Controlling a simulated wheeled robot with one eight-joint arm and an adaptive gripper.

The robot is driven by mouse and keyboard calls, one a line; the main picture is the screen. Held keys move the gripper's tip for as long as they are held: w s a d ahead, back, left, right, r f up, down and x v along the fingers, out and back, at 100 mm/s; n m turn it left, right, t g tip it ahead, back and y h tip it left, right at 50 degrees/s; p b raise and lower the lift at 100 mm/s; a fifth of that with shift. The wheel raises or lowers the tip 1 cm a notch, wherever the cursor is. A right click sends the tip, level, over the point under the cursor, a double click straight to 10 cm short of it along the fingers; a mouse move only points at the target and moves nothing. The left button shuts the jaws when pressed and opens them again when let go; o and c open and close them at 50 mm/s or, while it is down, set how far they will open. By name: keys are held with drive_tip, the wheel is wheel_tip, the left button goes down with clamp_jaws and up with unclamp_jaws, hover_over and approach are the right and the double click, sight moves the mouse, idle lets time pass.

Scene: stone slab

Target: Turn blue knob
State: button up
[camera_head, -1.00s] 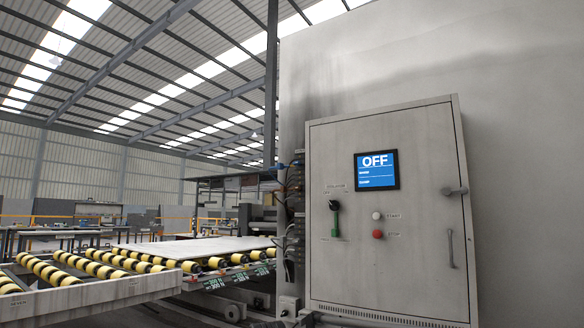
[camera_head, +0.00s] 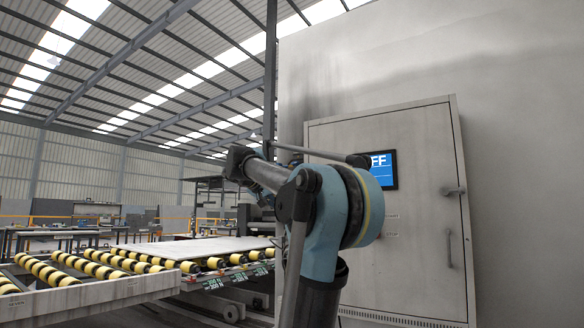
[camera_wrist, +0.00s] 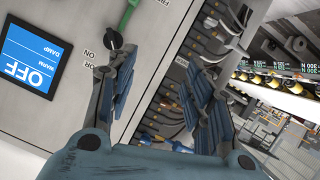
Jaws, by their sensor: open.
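No blue knob shows. In the wrist view a black rotary knob (camera_wrist: 115,40) sits on the pale cabinet face (camera_wrist: 42,120), with a green handle (camera_wrist: 128,15) beside it. My gripper (camera_wrist: 163,72) is open and empty, its left finger close below the black knob in the picture; whether it touches the cabinet I cannot tell. The blue display (camera_wrist: 30,62) reads OFF; in the head view it is partly covered (camera_head: 384,172). There my arm hides the knob, the handle and the buttons, and the gripper cannot be made out.
The grey cabinet (camera_head: 425,130) has a latch (camera_head: 454,191) and a pull handle (camera_head: 449,248) on its right side. Cables (camera_wrist: 165,100) run along the cabinet's side in the wrist view. A roller conveyor (camera_head: 60,298) bearing a pale slab (camera_head: 190,246) stands at left.

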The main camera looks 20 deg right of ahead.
drive_tip(key=w+a+r+t+h, duration=0.1)
drive_tip(key=w+r, duration=0.2)
drive_tip(key=r, duration=0.3)
drive_tip(key=w+r+m+t+h, duration=0.1)
drive_tip(key=w+r, duration=0.2)
drive_tip(key=r, duration=0.4)
drive_tip(key=w+a+r+t+h, duration=0.1)
drive_tip(key=w+r, duration=0.2)
drive_tip(key=r, duration=0.3)
drive_tip(key=x, duration=1.7)
drive_tip(key=shift+w, duration=0.5)
drive_tip(key=shift+r, duration=0.1)
drive_tip(key=c, duration=1)
drive_tip(key=shift+c, duration=0.2)
